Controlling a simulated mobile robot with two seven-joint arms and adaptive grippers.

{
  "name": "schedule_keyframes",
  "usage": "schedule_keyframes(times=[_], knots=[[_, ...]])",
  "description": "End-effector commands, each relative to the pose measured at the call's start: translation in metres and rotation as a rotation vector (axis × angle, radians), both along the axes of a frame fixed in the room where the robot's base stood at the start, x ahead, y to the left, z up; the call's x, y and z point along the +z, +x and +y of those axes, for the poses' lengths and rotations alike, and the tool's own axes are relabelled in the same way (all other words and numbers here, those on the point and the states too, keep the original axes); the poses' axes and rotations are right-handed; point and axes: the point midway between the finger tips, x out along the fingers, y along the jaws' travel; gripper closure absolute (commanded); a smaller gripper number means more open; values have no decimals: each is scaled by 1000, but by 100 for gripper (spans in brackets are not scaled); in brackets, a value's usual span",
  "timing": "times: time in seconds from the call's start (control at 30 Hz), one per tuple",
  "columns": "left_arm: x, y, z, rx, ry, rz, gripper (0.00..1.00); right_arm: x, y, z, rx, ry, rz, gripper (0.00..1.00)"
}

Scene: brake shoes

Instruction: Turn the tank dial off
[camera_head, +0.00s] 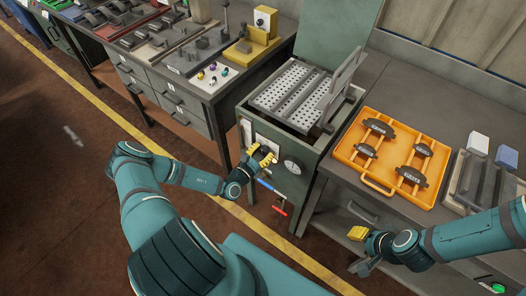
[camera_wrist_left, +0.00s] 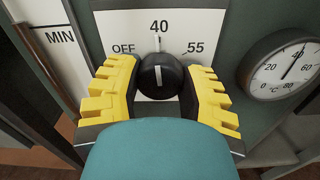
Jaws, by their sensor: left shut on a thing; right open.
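The tank dial is a black knob (camera_wrist_left: 158,76) on a white plate (camera_wrist_left: 112,24) marked OFF on the left, 40 at the top and 55 on the right. Its white line stands about upright, towards 40. My left gripper (camera_head: 262,157) is at the front of the green tank (camera_head: 266,178). In the left wrist view its yellow fingers are on both sides of the knob, shut on it. In the head view the gripper largely hides the knob. My right gripper (camera_head: 357,235) is open and empty, low before the right-hand bench.
A round temperature gauge (camera_wrist_left: 283,68) sits right of the dial. Blue (camera_head: 270,189) and red (camera_head: 279,209) handles stick out below. The tank lid (camera_head: 343,84) is raised beside a perforated basket (camera_head: 290,92). An orange tray (camera_head: 373,177) of brake shoes lies on the right bench.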

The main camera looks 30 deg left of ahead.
Motion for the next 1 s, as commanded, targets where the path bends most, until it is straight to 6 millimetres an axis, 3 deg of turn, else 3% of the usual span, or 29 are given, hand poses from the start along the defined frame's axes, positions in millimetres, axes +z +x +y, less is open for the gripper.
schedule_keyframes(times=[0.4, 1.0], knots=[[0, 0, 0, 0, -350, 31, 95, 16, 0, -1, 0, 3, -1, 53], [-1, -1, -1, -1, -840, 69, 95, 19, -1, -1, 1, 4, -1, 53]])
